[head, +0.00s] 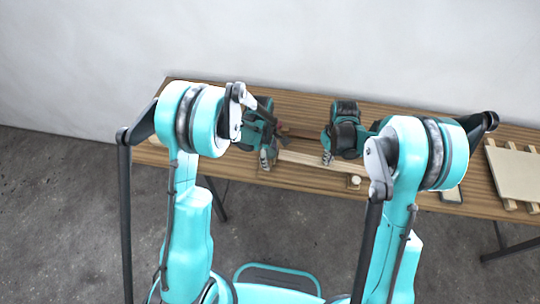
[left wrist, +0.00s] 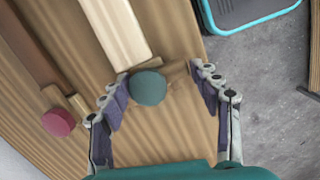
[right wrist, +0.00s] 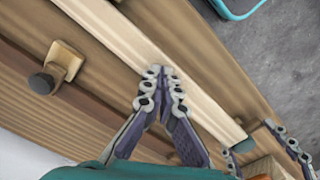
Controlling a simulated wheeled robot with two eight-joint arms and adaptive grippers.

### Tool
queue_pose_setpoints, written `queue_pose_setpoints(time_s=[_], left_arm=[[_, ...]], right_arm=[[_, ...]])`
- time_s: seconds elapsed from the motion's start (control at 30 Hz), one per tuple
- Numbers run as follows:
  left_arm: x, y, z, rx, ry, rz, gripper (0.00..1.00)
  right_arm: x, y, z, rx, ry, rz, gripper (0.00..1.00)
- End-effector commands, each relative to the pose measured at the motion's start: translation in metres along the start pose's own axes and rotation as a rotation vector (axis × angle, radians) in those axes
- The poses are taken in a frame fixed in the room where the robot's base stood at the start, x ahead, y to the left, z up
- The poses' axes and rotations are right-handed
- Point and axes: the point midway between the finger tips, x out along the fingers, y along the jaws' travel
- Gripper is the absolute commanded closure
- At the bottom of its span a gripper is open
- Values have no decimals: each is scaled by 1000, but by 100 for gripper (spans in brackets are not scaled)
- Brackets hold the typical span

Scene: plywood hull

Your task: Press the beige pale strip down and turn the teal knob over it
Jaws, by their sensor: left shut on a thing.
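The pale beige strip (head: 306,160) lies along the bench between my two grippers. It also shows in the left wrist view (left wrist: 115,30) and the right wrist view (right wrist: 120,33). The round teal knob (left wrist: 148,88), on a small wooden crosspiece, stands at the strip's end. I cannot tell whether the crosspiece overlaps the strip. My left gripper (left wrist: 160,74) has its fingers on both sides of the knob, shut on it. My right gripper (right wrist: 160,72) has its fingertips together, shut and empty, over the middle of the strip. Whether they touch it is hard to tell.
A beige knob (head: 353,182) stands near the strip's right end. A red knob (left wrist: 58,122) and a dark knob (right wrist: 43,82) on a wooden block stand on the far side. A slatted wooden panel (head: 514,172) lies at the right. The bench's front edge is close.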

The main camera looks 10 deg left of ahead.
Motion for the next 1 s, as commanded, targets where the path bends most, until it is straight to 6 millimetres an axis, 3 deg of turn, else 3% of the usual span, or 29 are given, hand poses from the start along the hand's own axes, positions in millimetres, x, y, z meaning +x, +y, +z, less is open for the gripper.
queue_pose_setpoints(time_s=[1.0], left_arm=[[-1,2,-1,0,1,5,66]], right_arm=[[20,0,0,0,0,1,100]])
